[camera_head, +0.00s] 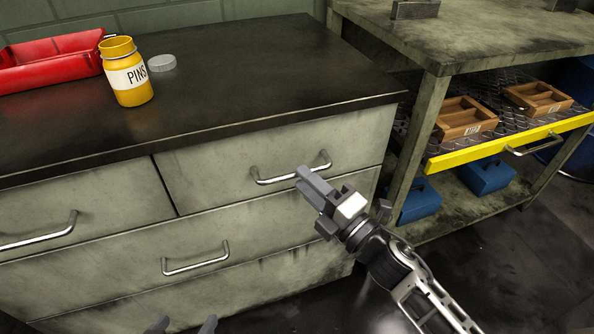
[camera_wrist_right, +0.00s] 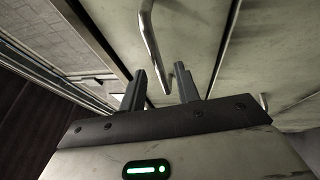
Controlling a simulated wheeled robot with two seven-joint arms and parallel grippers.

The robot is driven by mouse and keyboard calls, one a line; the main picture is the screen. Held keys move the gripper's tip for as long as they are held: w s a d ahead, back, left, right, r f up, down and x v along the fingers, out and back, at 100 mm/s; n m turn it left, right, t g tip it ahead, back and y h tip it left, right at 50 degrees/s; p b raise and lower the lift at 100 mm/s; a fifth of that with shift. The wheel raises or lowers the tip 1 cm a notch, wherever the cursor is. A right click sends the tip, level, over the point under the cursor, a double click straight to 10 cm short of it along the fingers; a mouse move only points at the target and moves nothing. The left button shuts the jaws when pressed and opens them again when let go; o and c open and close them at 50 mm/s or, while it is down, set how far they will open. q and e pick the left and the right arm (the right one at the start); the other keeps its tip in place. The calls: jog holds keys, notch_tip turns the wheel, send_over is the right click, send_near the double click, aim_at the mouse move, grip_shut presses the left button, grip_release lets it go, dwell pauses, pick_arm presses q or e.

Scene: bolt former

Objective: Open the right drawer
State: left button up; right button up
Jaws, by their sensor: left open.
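The right drawer (camera_head: 225,165) is the upper right one in the grey cabinet, and its front looks flush. Its metal bar handle (camera_head: 290,175) is partly hidden by my right gripper (camera_head: 308,182). The handle (camera_wrist_right: 150,45) also shows in the right wrist view, where its bar runs down toward the gap between the fingertips of my right gripper (camera_wrist_right: 163,85). These fingers are apart and hold nothing; I cannot tell whether the bar lies between them. My left gripper (camera_head: 183,327) shows only its fingertips, apart and empty, at the bottom edge in front of the lower drawers.
On the dark cabinet top stand a yellow PINS jar (camera_head: 130,80), a grey lid (camera_head: 162,62) and a red tray (camera_head: 50,70). A workbench (camera_head: 480,40) with a yellow-edged shelf (camera_head: 510,145) and wooden boxes (camera_head: 465,117) stands at the right. Other handles (camera_head: 196,262) project from the cabinet.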

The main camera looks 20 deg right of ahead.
jog(key=shift+x, duration=1.65)
grip_shut()
